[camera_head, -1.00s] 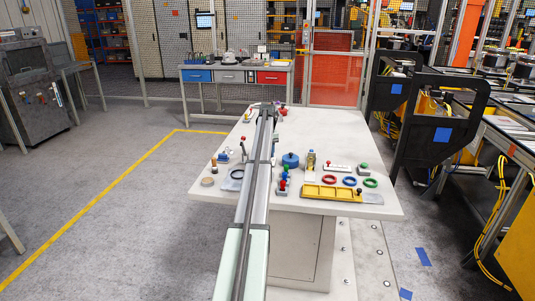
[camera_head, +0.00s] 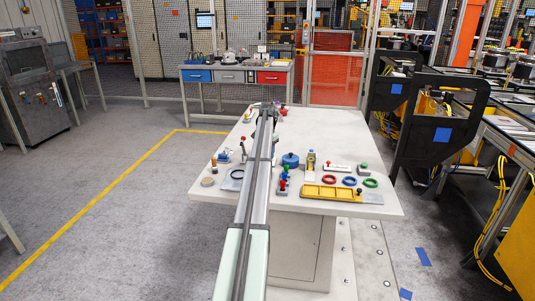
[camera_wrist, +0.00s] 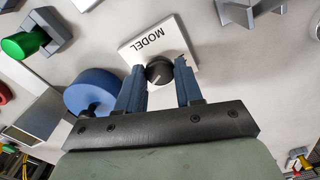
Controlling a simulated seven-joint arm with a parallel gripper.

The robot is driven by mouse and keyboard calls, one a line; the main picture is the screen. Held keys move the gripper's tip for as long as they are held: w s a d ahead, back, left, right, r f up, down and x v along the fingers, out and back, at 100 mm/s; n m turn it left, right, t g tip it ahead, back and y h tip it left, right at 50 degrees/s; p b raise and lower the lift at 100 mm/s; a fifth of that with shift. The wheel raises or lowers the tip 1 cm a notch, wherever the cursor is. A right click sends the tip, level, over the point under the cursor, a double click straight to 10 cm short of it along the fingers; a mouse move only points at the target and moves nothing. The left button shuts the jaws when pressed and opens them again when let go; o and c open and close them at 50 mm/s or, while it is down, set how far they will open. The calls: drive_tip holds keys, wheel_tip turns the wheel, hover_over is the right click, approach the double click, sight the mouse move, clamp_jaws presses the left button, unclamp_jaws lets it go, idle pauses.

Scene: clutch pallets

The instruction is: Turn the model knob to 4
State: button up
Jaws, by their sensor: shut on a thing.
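In the wrist view, the round dark model knob (camera_wrist: 159,72) stands against a white plate (camera_wrist: 182,48) lettered MODEL, which reads upside down here. My gripper (camera_wrist: 161,67) has its two blue-grey fingers on either side of the knob and is shut on it. A pale pointer line shows on the knob's face. No scale numbers can be read, so its setting cannot be told. In the head view, my arm reaches along the white table (camera_head: 340,125) to its far part, and the knob and fingertips cannot be made out.
A blue round part (camera_wrist: 92,92) lies close left of the fingers in the wrist view, with a green knob (camera_wrist: 25,43) farther left. A grey bracket (camera_wrist: 250,10) is at upper right. In the head view, a yellow tray (camera_head: 331,193) and coloured rings lie on the near right.

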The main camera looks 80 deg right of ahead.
drive_tip(key=shift+m, duration=0.3)
idle(0.4)
drive_tip(key=o, duration=1)
drive_tip(key=shift+o, duration=0.2)
drive_tip(key=shift+r, duration=0.1)
wheel_tip(320, 180, up, 14)
drive_tip(key=shift+w+f, duration=0.1)
drive_tip(key=shift+f, duration=0.1)
